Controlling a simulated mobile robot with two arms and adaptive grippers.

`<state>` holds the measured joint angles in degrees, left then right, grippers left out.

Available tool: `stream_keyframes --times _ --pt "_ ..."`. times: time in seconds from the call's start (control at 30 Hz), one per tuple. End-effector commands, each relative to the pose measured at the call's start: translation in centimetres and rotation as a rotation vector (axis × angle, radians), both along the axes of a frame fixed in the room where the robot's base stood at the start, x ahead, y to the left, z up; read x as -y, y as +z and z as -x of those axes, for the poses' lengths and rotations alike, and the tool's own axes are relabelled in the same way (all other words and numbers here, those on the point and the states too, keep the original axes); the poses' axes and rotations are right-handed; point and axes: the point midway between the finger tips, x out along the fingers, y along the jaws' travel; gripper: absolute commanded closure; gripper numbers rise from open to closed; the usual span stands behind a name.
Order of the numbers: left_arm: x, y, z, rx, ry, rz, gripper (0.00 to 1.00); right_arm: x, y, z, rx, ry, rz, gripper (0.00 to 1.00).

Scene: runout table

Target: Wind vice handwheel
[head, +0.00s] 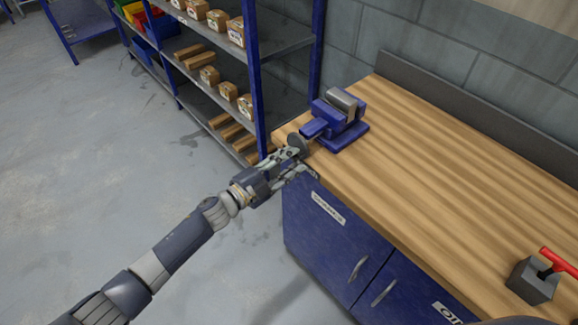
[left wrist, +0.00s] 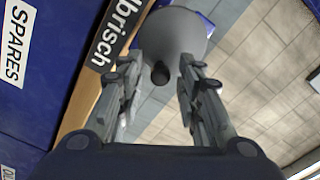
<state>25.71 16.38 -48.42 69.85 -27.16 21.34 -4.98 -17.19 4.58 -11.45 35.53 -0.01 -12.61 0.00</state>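The blue vice (head: 343,123) with grey jaws stands on the far left corner of the wooden bench. Its grey round handwheel (head: 298,143) faces the bench's left front edge. In the left wrist view the handwheel (left wrist: 172,35) is a grey disc with a dark knob (left wrist: 160,74). My left gripper (head: 301,163) is at the handwheel, open. In the left wrist view the fingers of my left gripper (left wrist: 160,72) stand either side of the knob, with visible gaps. The vice body is mostly hidden there. My right gripper is not in view.
The wooden bench (head: 440,165) has blue cabinets (head: 330,245) below and a clear middle top. A grey block with a red handle (head: 535,279) sits at the right. A blue shelf rack (head: 262,75) with boxes stands close behind my left gripper.

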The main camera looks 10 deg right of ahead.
Motion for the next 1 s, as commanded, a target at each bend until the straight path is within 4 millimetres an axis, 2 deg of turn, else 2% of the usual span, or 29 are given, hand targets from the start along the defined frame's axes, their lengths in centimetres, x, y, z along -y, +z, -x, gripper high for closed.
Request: stream_keyframes --times 0.13,0.33,0.57,0.73,1.0 --pt "0.0 -0.3 0.0 0.086 -0.001 -0.062 0.67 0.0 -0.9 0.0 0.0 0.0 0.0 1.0" --pt "0.0 -0.4 0.0 0.381 0.0 -0.274 0.67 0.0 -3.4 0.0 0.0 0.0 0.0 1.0" --pt "0.0 -0.2 0.0 0.552 -0.001 -0.4 0.67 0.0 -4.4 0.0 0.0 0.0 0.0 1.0" --pt "0.0 -0.5 0.0 0.816 0.0 -0.591 0.67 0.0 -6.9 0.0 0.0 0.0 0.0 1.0" --pt "0.0 -0.3 0.0 1.077 0.0 -0.782 0.67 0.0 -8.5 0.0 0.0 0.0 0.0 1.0"
